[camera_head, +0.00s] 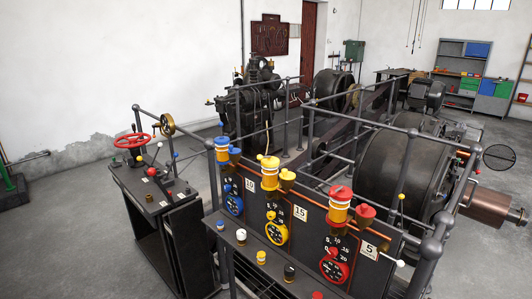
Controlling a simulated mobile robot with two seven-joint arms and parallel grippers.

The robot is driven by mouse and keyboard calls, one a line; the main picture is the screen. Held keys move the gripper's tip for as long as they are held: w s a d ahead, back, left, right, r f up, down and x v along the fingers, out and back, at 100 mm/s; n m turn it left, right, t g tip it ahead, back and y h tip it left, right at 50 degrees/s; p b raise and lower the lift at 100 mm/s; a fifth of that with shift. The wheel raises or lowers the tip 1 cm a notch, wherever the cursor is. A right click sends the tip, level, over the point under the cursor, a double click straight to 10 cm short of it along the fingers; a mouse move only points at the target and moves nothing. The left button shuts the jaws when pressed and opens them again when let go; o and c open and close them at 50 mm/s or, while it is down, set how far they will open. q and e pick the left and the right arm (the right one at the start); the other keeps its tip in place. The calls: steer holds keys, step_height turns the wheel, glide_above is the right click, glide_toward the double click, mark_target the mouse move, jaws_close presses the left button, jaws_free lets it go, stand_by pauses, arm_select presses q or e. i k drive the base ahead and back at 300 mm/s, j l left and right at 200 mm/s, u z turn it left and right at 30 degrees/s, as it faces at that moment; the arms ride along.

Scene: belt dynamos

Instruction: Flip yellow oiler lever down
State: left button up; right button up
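The yellow oiler (269,177) stands on top of the black panel, between a blue oiler (222,150) and a red oiler (340,206). It has a yellow cap on top, and a smaller yellow cup sits just to its right. Its lever is too small to make out, so I cannot tell whether it is up or down. A yellow dial (277,233) is on the panel below it, beside a plate marked 15. Neither of my grippers shows in the head view.
A black console (150,190) with a red handwheel (132,141) stands to the left. Grey pipe rails rise behind the oilers, in front of a large dark drum (405,170). Small knobs line the panel's front ledge. Grey floor (80,230) is clear at the left.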

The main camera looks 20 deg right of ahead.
mark_target(259, 157)
steer(key=i+j+z, duration=0.1)
steer(key=z, duration=0.35)
steer(key=j+z, duration=0.1)
steer(key=z, duration=0.3)
steer(key=i+j+z, duration=0.1)
steer(key=z, duration=0.35)
steer(key=i+j+z, duration=0.1)
steer(key=j+z, duration=0.2)
steer(key=j, duration=0.25)
steer(key=j+z, duration=0.35)
steer(key=j, duration=0.15)
steer(key=j+z, duration=0.2)
steer(key=j, duration=0.9)
steer(key=k, duration=0.05)
